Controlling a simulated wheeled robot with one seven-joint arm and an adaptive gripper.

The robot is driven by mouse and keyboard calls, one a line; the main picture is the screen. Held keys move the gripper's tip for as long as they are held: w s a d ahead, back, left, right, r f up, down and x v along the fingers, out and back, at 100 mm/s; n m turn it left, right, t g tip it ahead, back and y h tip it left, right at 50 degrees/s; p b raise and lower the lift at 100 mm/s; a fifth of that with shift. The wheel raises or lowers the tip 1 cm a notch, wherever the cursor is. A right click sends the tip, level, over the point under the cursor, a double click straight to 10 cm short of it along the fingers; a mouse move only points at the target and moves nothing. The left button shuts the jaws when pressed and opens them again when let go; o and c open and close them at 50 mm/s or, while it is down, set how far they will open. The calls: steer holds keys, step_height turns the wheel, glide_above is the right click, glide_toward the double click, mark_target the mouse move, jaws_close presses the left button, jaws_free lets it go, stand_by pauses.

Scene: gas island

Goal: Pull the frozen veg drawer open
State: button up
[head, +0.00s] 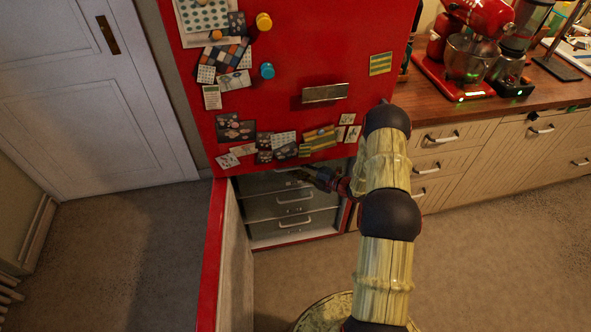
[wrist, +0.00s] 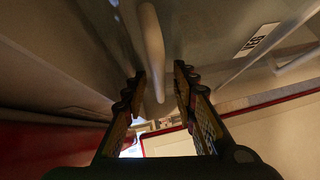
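The lower compartment of the red fridge-freezer is open and shows grey drawers stacked inside. The top drawer (head: 262,184) looks shut. In the wrist view a pale bar handle (wrist: 152,45) runs between the two fingers of my gripper (wrist: 158,78). The fingers are apart, one on each side of the handle, with gaps visible. A white label (wrist: 257,40) that seems to read VEG is on the same drawer face. In the head view my gripper (head: 318,178) is at the right part of the top drawer, partly hiding its handle.
The freezer door (head: 213,255) stands swung open on the left, with a red edge. Lower drawers (head: 290,226) with handles sit below. The red upper fridge door (head: 290,60) is shut. A wooden counter (head: 437,106) over cabinets is on the right. Floor in front is clear.

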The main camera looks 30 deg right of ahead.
steer(key=c, duration=0.3)
steer(key=c, duration=0.4)
jaws_close()
stand_by(0.3)
